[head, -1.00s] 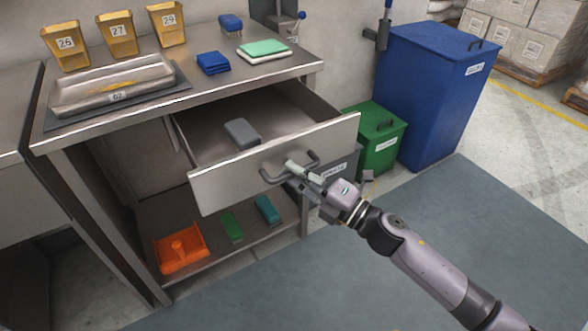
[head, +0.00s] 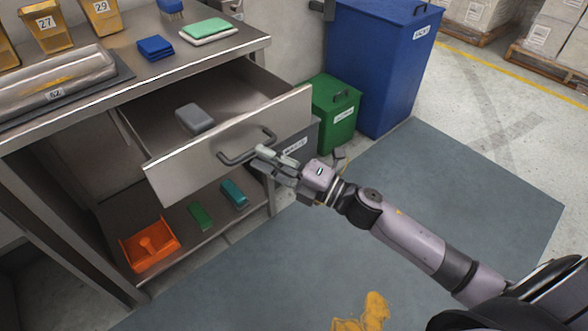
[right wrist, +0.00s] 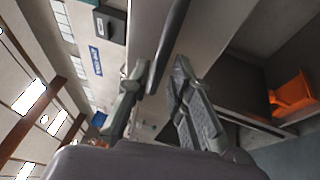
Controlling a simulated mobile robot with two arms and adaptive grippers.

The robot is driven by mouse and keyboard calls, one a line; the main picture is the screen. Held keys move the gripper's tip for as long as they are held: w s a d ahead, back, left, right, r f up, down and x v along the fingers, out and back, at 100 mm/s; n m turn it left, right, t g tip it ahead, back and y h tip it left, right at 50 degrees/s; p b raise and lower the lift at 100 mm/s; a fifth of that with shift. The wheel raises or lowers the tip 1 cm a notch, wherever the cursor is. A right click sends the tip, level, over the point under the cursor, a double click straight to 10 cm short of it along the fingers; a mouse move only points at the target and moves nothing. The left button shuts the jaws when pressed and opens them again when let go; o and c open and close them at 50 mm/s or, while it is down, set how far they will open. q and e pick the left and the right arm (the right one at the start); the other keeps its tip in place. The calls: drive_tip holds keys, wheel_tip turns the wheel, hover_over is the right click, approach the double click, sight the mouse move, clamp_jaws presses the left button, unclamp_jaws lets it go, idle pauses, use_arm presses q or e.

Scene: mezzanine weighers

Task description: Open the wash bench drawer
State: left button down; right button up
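The wash bench drawer (head: 215,150) stands pulled well out from under the steel bench top, and its inside is visible. A grey block (head: 194,119) lies in it. The dark bar handle (head: 237,158) is on the drawer front; the bar also shows in the right wrist view (right wrist: 171,40). My right gripper (head: 262,159) is at the right end of the handle. In the right wrist view its two fingers are apart, with the bar reaching in between their tips; I see no grip on it. My left gripper is out of view.
The bench top (head: 110,92) holds a metal tray, numbered yellow tubs and cloths. An orange caddy (head: 150,243) and two green blocks lie on the lower shelf. A green bin (head: 332,112) and a blue bin (head: 380,70) stand right.

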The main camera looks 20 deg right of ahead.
drive_tip(key=v, duration=0.8)
drive_tip(key=shift+s+d, duration=0.2)
drive_tip(key=shift+s, duration=0.1)
drive_tip(key=shift+f, duration=0.1)
